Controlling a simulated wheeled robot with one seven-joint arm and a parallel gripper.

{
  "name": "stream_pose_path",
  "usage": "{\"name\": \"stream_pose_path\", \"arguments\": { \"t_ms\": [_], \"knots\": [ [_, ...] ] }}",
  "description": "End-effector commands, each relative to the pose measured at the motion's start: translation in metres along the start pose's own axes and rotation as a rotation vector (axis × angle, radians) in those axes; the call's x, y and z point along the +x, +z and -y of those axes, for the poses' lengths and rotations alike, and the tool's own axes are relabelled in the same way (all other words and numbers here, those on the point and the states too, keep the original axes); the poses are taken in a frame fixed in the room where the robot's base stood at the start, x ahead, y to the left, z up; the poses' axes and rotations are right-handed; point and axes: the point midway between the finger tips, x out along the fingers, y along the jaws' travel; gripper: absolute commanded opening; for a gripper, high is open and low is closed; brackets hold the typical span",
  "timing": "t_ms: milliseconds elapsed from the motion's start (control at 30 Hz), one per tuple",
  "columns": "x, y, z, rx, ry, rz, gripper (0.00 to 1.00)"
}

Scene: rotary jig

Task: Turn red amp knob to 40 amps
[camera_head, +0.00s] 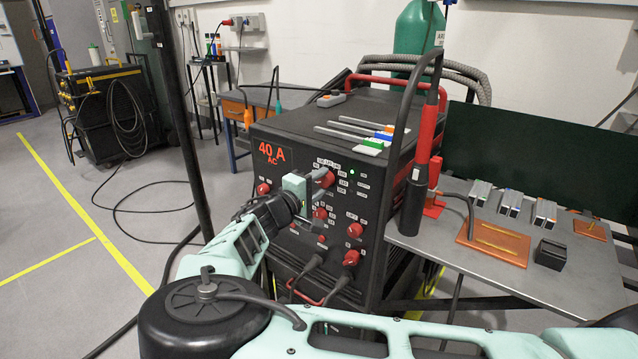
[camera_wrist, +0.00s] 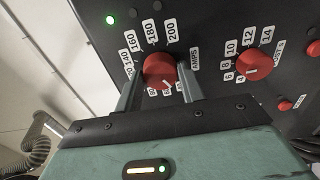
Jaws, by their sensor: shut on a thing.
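The red amp knob (camera_wrist: 160,69) sits on the black front panel of the welding machine (camera_head: 330,128), inside a ring of white labels such as 140, 160, 180 and 200, with AMPS beside it. My gripper (camera_wrist: 159,82) has one finger on each side of the knob and is shut on it. The lower labels of the dial are partly hidden behind the knob and fingers. In the head view the knob (camera_head: 325,177) shows at the end of my gripper (camera_head: 312,184). The orange display (camera_head: 271,154) on the panel reads 40 A AC.
Another red knob (camera_wrist: 254,65) with labels 6 to 14 is beside the amp knob. More red knobs (camera_head: 354,230) and plugged cables (camera_head: 312,262) are lower on the panel. A torch (camera_head: 416,185) stands at the machine's right, next to a grey table (camera_head: 570,285).

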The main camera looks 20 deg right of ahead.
Motion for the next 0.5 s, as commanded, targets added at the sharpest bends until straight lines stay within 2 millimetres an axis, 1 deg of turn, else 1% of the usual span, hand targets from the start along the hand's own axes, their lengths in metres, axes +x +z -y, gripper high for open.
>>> {"name": "stream_pose_path", "arguments": {
  "t_ms": [433, 467, 500],
  "knots": [
    [-0.0006, -0.0010, 0.0005, -0.009, -0.001, -0.003, 0.16],
    [-0.0006, -0.0010, 0.0005, -0.009, -0.001, -0.003, 0.41],
    [-0.0006, -0.0009, 0.0005, -0.009, -0.001, -0.003, 0.53]
  ]
}}
